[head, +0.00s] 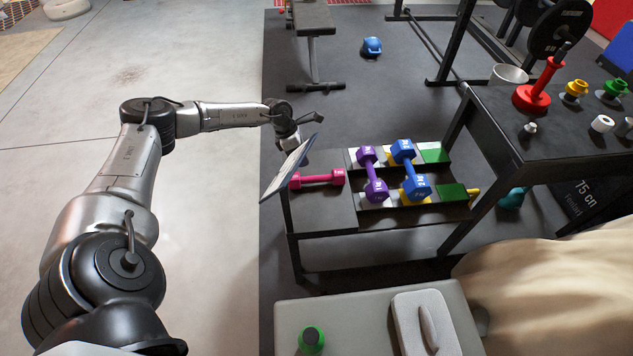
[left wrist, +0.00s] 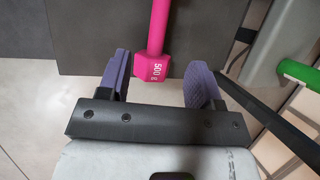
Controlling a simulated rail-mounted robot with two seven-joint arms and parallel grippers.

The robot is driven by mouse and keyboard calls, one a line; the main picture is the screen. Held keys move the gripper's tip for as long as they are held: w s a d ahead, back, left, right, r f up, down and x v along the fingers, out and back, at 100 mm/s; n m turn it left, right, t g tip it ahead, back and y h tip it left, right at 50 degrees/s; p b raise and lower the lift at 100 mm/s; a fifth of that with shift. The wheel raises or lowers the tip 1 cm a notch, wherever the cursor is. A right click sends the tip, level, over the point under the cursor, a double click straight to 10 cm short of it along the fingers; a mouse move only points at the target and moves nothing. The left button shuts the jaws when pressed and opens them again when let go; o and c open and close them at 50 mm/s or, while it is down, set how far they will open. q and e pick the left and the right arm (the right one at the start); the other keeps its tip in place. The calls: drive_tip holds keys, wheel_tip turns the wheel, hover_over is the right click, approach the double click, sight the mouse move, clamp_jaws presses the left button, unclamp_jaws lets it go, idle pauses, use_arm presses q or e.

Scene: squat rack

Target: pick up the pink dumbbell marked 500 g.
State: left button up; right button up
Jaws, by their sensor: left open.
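The pink dumbbell (head: 322,179) lies on the left part of the low dark shelf (head: 330,218), left of the purple dumbbell (head: 374,177). In the left wrist view the pink dumbbell (left wrist: 153,66) shows a hex head marked 500 g. My left gripper (left wrist: 159,70) is open, with a purple-padded finger on each side of that head. I see a gap at both sides and no contact. My right gripper is not in view.
A black table (head: 540,150) with a red weight post (head: 540,88) is at the right. A grey padded bench (head: 360,325) is in front. Open floor lies left.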

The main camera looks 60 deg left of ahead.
use_arm(q)
drive_tip(key=b, duration=0.1)
hover_over(314, 177)
drive_tip(key=s+a, duration=0.1)
drive_tip(key=a, duration=0.1)
wheel_tip(314, 177, down, 4)
drive_tip(key=shift+s+f, duration=0.1)
drive_tip(key=shift+s, duration=0.05)
drive_tip(key=shift+w+d+f+b, duration=0.2)
drive_tip(key=shift+f+b, duration=0.2)
drive_tip(key=shift+f, duration=0.1)
drive_tip(key=b+x, duration=0.3)
drive_tip(key=x, duration=0.2)
drive_tip(key=shift+s+a+f+b, duration=0.15)
drive_tip(key=shift+s+f+b, duration=0.05)
drive_tip(key=shift+f+b, duration=0.1)
drive_tip(key=shift+r, duration=0.1)
clamp_jaws()
